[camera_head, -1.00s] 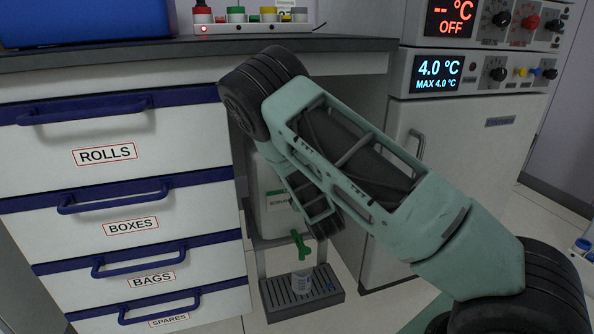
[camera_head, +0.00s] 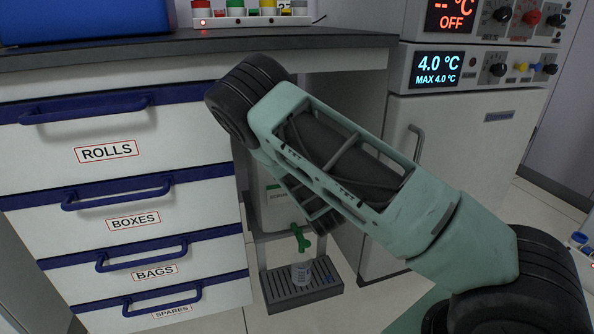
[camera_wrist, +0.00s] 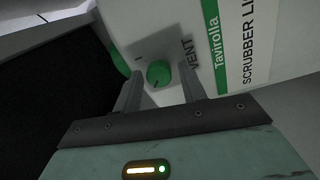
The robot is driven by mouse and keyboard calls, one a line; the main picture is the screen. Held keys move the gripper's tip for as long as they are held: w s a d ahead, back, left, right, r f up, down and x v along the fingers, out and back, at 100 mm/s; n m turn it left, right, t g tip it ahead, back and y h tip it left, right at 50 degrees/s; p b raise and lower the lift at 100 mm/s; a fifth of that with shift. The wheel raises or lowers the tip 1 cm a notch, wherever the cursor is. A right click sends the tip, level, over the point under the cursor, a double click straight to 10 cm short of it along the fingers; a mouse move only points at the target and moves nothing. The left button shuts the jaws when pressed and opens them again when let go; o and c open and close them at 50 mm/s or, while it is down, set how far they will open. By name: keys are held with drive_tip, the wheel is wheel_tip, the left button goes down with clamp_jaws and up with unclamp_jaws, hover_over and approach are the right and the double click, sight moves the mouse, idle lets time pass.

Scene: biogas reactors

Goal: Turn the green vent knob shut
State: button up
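The green vent knob (camera_wrist: 158,73) shows in the wrist view on the white container (camera_wrist: 180,25), beside the printed word VENT. A dark pointer mark is on its face. My gripper (camera_wrist: 161,68) is open, with one finger on each side of the knob. Gaps show between the fingers and the knob; I cannot tell how far the fingertips are from the container. In the head view the container (camera_head: 279,206) stands under the bench, partly covered by my arm.
A green tap (camera_head: 301,239) sits low on the container, above a small beaker (camera_head: 301,274) on a grey drip tray (camera_head: 285,297). White drawers (camera_head: 105,210) stand to the left and a fridge (camera_head: 455,130) to the right. The bench top (camera_head: 130,54) is above.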

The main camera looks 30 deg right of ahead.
drive_tip(key=shift+o, duration=0.2)
drive_tip(key=p+v, duration=0.4)
drive_tip(key=v, duration=1.3)
drive_tip(key=shift+s+f+p, duration=0.2)
drive_tip(key=shift+p, duration=0.2)
drive_tip(key=shift+a, duration=0.15)
